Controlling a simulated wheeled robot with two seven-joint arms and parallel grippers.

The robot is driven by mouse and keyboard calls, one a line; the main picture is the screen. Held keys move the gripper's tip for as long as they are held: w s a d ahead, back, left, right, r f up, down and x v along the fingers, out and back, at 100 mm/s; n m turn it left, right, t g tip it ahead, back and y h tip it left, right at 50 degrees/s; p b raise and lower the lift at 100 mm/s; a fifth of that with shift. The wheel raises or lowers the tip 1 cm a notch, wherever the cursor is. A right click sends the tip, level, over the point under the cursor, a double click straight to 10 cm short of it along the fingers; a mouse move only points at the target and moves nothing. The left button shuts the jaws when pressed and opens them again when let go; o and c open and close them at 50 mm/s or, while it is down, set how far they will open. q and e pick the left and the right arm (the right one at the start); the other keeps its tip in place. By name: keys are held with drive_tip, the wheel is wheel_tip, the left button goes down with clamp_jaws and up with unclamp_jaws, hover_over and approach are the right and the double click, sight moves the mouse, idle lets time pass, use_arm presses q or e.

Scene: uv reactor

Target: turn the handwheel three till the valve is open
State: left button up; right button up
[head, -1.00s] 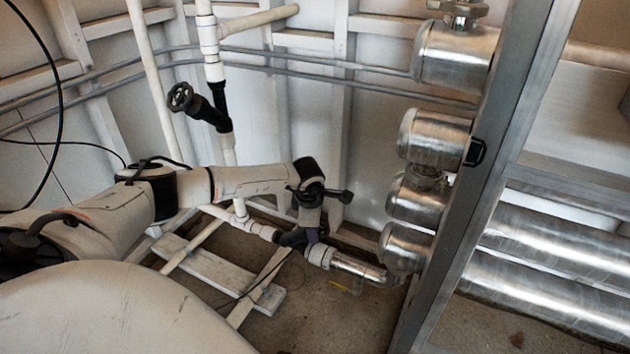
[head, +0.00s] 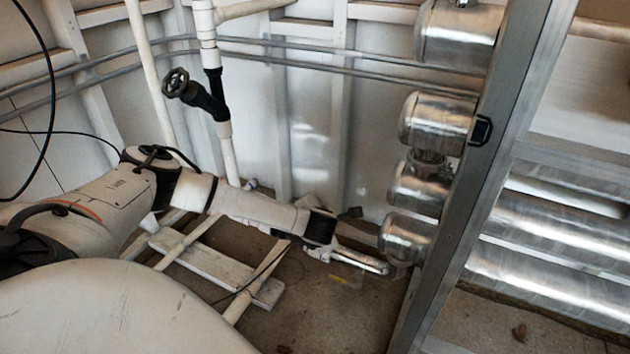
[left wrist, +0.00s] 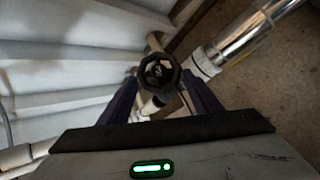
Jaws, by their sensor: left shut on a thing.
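In the left wrist view, a dark, many-sided handwheel (left wrist: 160,72) sits between the two purple fingers of my left gripper (left wrist: 160,80). The fingers are closed on its rim from both sides. A white pipe fitting shows just below the wheel. In the head view, my left arm reaches low toward the floor piping, and its wrist hides that wheel and the fingers. Another black handwheel (head: 175,82) stands on a black valve (head: 205,103) on the upright white pipe, apart from my arm. No number is readable on either wheel. My right gripper is not in view.
Shiny metal cylinders (head: 437,120) are stacked at the right behind a grey metal post (head: 480,190). A metal pipe (head: 362,262) runs low beside my wrist. White boards (head: 215,265) lie on the floor. Bare floor (head: 340,315) shows in front.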

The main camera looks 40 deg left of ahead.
use_arm(q)
drive_tip(key=shift+d+f+n+y, duration=0.1)
drive_tip(key=shift+d+n+y, duration=0.05)
drive_tip(key=shift+n+y, duration=0.4)
drive_tip(key=shift+w+d+f+n+g+y+b, duration=0.15)
drive_tip(key=shift+d+f+n+g+y, duration=0.2)
drive_tip(key=shift+n+y, duration=1.15)
drive_tip(key=shift+w+d+f+n+g+y+b, duration=0.15)
drive_tip(key=shift+f+n+g+y, duration=0.45)
drive_tip(key=shift+n, duration=1.45)
drive_tip(key=shift+w+d+n+g+y+b, duration=0.15)
drive_tip(key=shift+d+n+g+y, duration=0.1)
drive_tip(key=shift+n+y, duration=1.35)
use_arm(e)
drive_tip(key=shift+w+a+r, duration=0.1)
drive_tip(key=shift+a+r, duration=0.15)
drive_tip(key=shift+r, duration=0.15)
use_arm(q)
drive_tip(key=shift+n+g, duration=0.3)
drive_tip(key=shift+n, duration=0.3)
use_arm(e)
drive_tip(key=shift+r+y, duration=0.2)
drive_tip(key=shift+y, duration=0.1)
use_arm(q)
drive_tip(key=o, duration=1)
drive_tip(key=shift+w, duration=0.1)
